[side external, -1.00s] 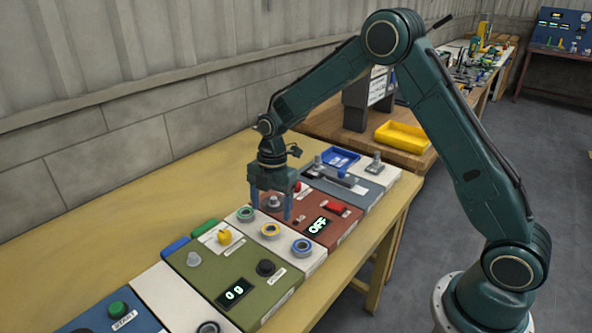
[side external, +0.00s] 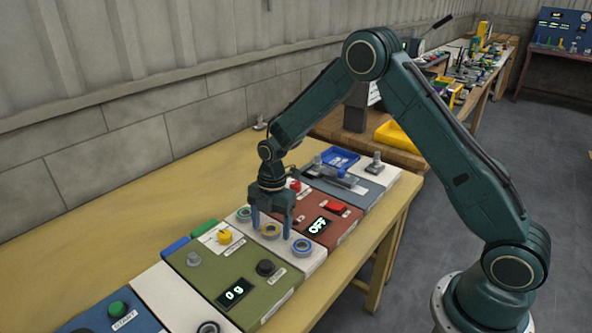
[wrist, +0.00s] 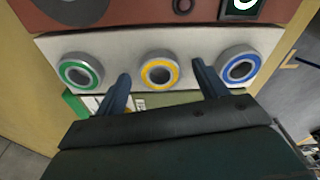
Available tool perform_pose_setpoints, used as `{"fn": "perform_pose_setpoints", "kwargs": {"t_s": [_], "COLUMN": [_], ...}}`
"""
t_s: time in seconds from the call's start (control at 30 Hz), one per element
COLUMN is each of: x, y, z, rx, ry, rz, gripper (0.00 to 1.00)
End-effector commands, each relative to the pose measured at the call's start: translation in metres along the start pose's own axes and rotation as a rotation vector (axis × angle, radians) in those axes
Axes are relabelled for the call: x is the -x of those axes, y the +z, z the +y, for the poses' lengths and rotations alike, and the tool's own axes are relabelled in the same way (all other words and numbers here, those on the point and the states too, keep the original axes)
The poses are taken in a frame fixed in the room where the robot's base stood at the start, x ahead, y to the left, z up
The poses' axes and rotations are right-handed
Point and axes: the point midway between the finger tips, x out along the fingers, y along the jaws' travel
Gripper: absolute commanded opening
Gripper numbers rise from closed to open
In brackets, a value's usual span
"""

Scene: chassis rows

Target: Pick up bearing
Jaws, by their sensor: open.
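Three bearings sit in a row on a white panel (side external: 312,262). The green-ringed bearing (side external: 243,214) is at the left, the yellow-ringed bearing (side external: 270,231) in the middle, and the blue-ringed bearing (side external: 302,248) at the right. They also show in the wrist view as green (wrist: 80,73), yellow (wrist: 159,72) and blue (wrist: 240,67). My gripper (side external: 271,233) is open, fingers pointing down, over the middle of the row. In the wrist view its fingers (wrist: 163,84) come down on either side of the yellow bearing. It holds nothing. Whether the fingers touch the panel cannot be told.
A red panel (side external: 345,226) with an OFF display lies behind the row. An olive panel (side external: 215,268) with knobs and a number display lies in front. The bench (side external: 120,245) is clear at left. A blue tray (side external: 340,158) stands farther back.

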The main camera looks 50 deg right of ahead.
Motion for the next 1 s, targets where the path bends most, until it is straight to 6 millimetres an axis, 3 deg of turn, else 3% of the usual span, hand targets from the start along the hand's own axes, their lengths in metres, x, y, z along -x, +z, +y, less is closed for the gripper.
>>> {"fn": "perform_pose_setpoints", "kwargs": {"t_s": [0.43,0.7,1.0], "x": [0.0004,0.0005,0.0018], "y": [0.0000,0.0000,-0.0001], "z": [0.0001,0.0001,0.0004], "rx": [0.000,0.000,0.000], "ry": [0.001,0.001,0.002], "rz": [0.000,0.000,0.000], "gripper": [0.72,0.20,0.20]}}
